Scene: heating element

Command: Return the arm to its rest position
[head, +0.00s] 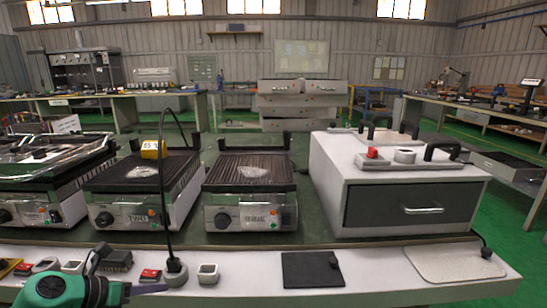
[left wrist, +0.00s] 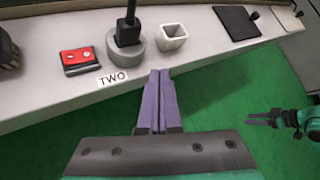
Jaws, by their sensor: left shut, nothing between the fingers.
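My left gripper (head: 150,288) is at the lower left of the head view, by the front edge of the bench. Its purple fingers also show in the left wrist view (left wrist: 160,98), shut together with nothing between them. They point at the front ledge, below a round grey socket (left wrist: 126,50) holding a black plug (left wrist: 127,30). My right gripper (left wrist: 262,118) shows small at the right of the left wrist view, over the green floor. Its dark fingers are too small to tell their opening. It is not in the head view.
The ledge (head: 240,285) holds a red switch (left wrist: 80,58), an empty square socket (left wrist: 172,37) and a black pad (head: 312,269). Several grills, including one with a yellow block (head: 153,149), and a drawer box (head: 400,195) stand behind. Open green floor (left wrist: 225,85) lies before the bench.

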